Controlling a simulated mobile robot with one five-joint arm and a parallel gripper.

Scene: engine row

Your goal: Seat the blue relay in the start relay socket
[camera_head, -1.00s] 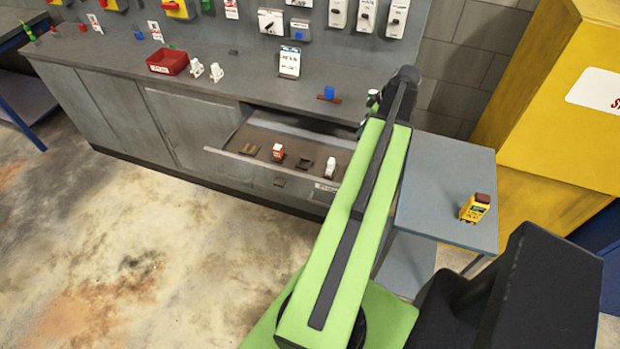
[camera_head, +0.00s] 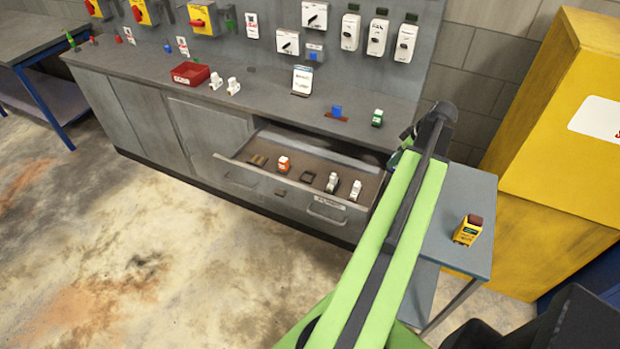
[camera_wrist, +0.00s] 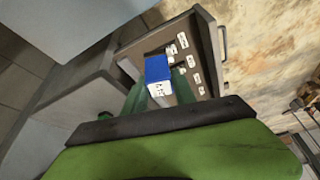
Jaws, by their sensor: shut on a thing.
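My gripper (camera_wrist: 160,84) is shut on a blue relay (camera_wrist: 157,67) with a white, marked face, held between its green fingers in the wrist view. In the head view the arm's far end is beside the drawer's right end, and the held relay cannot be made out. Below it in the wrist view is the open drawer (camera_wrist: 212,45); it also shows in the head view (camera_head: 235,171). I cannot tell which place is the start relay socket, as labels are too small. Another blue block (camera_head: 336,111) stands on a reddish-brown base on the bench.
The drawer holds a red-and-white piece (camera_head: 283,164), white pieces (camera_head: 332,182) and dark flat pieces (camera_head: 308,176). On the bench are a red bin (camera_head: 190,73) and a green piece (camera_head: 377,118). A yellow device (camera_head: 467,230) stands on the side table (camera_head: 447,250). A yellow cabinet (camera_head: 545,160) is at the right.

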